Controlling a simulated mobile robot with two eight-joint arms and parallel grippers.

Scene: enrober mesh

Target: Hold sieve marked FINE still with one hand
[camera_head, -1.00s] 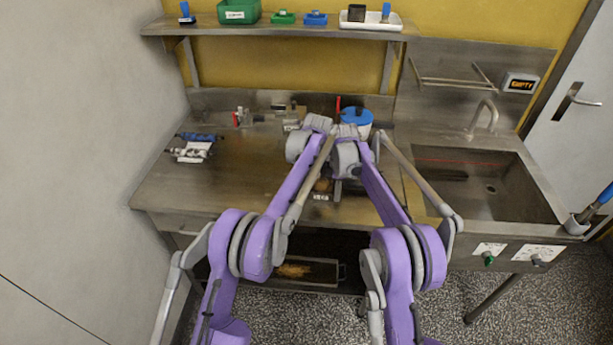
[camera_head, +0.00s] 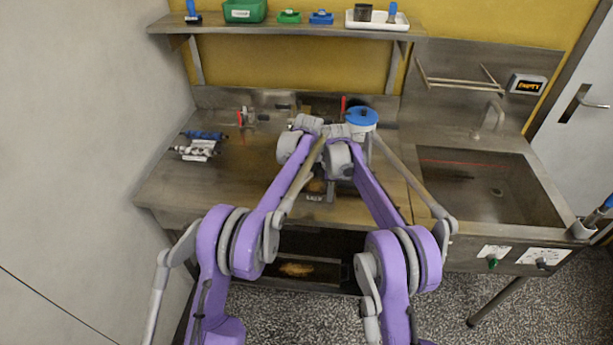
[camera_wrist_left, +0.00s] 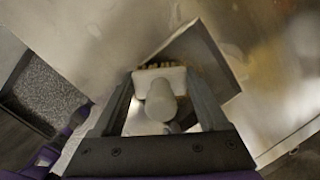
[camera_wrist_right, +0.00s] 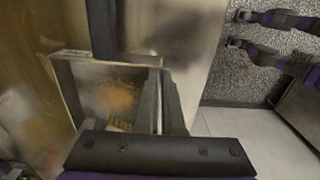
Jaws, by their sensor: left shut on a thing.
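A square metal-framed sieve (camera_wrist_right: 70,84) shows in the right wrist view, with a brownish mesh or floor inside. No FINE marking is legible. My right gripper (camera_wrist_right: 160,82) has its fingers close together at the sieve's right wall; whether they press on it is unclear. It also shows in the head view (camera_head: 331,189), below my arm. My left gripper (camera_wrist_left: 160,82) is shut on a white brush (camera_wrist_left: 160,94) with tan bristles. A square metal-edged piece (camera_wrist_left: 220,62) lies behind the brush in the left wrist view. My arms hide much of the sieve in the head view.
A blue-lidded pot (camera_head: 361,117) stands at the back of the steel worktop (camera_head: 190,187). Blue and grey tools (camera_head: 200,142) lie at the left. A sink (camera_head: 490,185) is at the right, and a shelf (camera_head: 290,29) with containers hangs above. The worktop's left front is clear.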

